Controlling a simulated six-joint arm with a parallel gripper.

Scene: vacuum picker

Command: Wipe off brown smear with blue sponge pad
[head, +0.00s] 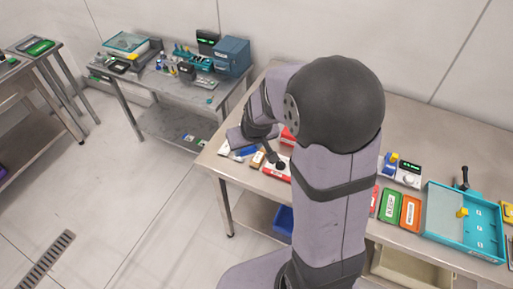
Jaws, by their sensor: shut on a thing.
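My gripper (262,148) is at the left end of the long steel table, low over the items there and partly hidden by my own arm. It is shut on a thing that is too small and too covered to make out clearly. A small blue patch (247,151) shows just below it and may be the blue sponge pad; I cannot tell whether it lies on the table or is in the jaws. I cannot make out a brown smear.
Small white, red and orange items crowd the table (420,120) around my gripper. Green (389,205) and orange (410,212) labelled boxes and a teal tray (436,240) stand to the right. A blue bin (284,219) sits below. A cluttered side table (180,120) stands at left.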

